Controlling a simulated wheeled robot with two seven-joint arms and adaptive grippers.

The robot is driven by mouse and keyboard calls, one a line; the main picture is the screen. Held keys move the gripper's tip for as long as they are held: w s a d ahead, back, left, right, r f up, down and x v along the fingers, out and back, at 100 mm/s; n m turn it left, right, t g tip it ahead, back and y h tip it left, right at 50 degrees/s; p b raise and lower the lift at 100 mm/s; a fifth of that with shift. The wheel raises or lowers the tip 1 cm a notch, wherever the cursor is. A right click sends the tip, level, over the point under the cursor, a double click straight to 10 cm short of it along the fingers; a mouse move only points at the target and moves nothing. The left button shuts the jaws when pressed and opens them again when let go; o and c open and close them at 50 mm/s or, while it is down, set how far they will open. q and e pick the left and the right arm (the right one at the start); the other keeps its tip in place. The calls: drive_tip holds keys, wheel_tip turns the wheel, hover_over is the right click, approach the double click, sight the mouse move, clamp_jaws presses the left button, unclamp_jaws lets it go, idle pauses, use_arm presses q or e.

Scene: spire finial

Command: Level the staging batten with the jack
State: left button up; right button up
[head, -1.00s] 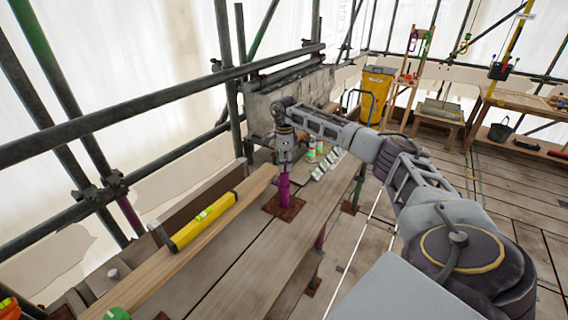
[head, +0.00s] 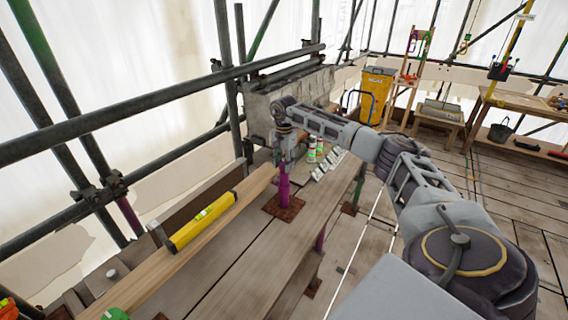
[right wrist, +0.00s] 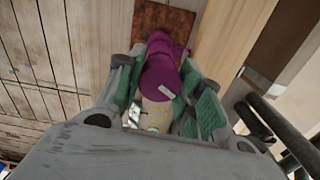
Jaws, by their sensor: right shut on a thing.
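The purple jack (head: 284,190) stands upright on a rusty base plate (head: 291,214) on the planks. My right gripper (head: 284,160) is above it and shut on its upper part. In the right wrist view the purple jack (right wrist: 160,75) sits between the green-padded fingers, over the rusty plate (right wrist: 168,18). The staging batten (head: 150,282), a long pale timber, runs from the lower left toward the jack. A yellow spirit level (head: 203,222) lies along it; its bubble is too small to read. The batten also shows in the right wrist view (right wrist: 230,38). My left gripper is out of view.
Scaffold tubes (head: 150,110) cross the left side. A stone block (head: 290,98) stands behind the jack, with small cans (head: 312,150) nearby. A green part (head: 116,314) shows at the bottom edge. A yellow bin (head: 377,85) and workbench (head: 520,105) are farther back. The right-hand floor is open.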

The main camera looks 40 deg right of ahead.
sight(284, 161)
drive_tip(key=n, duration=0.5)
drive_tip(key=shift+r, duration=0.15)
drive_tip(key=shift+n+b, duration=0.3)
drive_tip(key=shift+n, duration=2)
drive_tip(key=o, duration=1)
drive_tip(key=shift+o, duration=0.2)
wheel_tip(284, 161, up, 12)
